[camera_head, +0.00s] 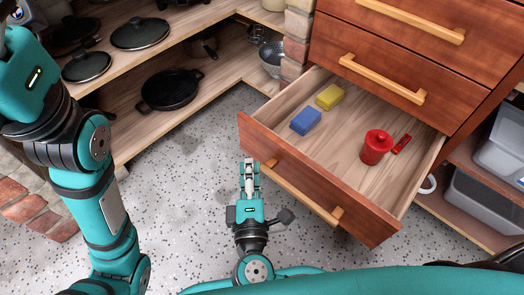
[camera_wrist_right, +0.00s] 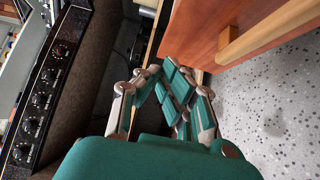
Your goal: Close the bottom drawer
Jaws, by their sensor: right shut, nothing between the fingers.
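The bottom drawer (camera_head: 352,208) is pulled out, with a dark reddish wood front and a pale wooden bar handle (camera_head: 292,192). Inside lie a yellow block (camera_head: 330,97), a blue block (camera_head: 305,121), a red lidded jar (camera_head: 375,148) and a small red item (camera_head: 402,144). Contact cannot be told. My left arm shows at the left; its gripper is out of view.
Two closed drawers with pale handles (camera_head: 382,78) are above. Left are open shelves with a black pan (camera_head: 171,89) and dark lids (camera_head: 140,32). Grey bins (camera_head: 488,205) stand on shelves at right. Speckled floor (camera_head: 190,165) is clear left of the drawer.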

